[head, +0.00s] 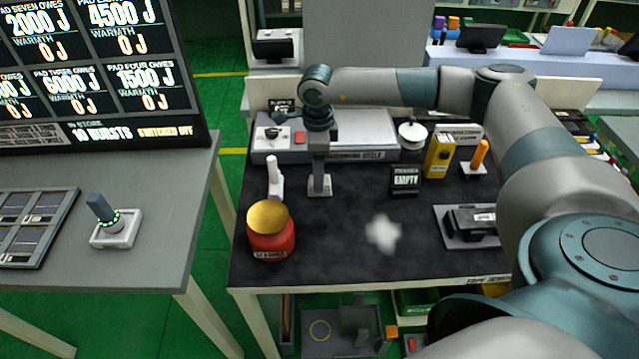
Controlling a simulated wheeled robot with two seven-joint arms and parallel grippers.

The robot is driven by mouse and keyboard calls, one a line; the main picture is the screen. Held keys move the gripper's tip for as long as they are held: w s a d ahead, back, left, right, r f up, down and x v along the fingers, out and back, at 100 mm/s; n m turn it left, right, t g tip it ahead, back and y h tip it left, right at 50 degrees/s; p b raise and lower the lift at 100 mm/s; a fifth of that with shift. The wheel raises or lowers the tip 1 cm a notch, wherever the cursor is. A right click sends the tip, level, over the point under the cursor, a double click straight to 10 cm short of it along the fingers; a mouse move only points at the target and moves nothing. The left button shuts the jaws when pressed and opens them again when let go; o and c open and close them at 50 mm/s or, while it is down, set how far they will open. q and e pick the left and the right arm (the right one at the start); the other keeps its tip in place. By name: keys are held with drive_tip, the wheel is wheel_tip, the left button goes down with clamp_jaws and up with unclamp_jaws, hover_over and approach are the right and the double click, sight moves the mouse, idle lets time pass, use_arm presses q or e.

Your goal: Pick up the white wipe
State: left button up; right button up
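The white wipe (383,232) lies as a small crumpled patch on the black top of the workbench (330,262), right of the red jar. My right arm comes in from the right and reaches across the back of the bench. My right gripper (318,122) points down at the back left of the wipe, well apart from it. It is directly over a grey upright post on a small base (319,186). I cannot tell whether its fingers are open or touch the post. My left gripper is not in view.
A red jar with a gold lid (270,232) and a white upright piece (273,177) stand on the left. A black "EMPTY" sign (405,180), a yellow box (438,156), an orange stick (479,156) and a black device (471,222) stand on the right. Bench around the wipe is clear.

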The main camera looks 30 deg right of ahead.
drive_tip(key=shift+s+f+p, duration=0.15)
drive_tip(key=shift+f+p, duration=0.1)
drive_tip(key=shift+p, duration=0.1)
wheel_tip(320, 180, down, 3)
drive_tip(key=shift+d+r+p, duration=0.1)
drive_tip(key=shift+d+p, duration=0.05)
drive_tip(key=shift+p, duration=0.6)
drive_tip(key=shift+f, duration=0.45)
drive_tip(key=c, duration=1.1)
drive_tip(key=shift+r, duration=0.15)
drive_tip(key=shift+c, duration=0.2)
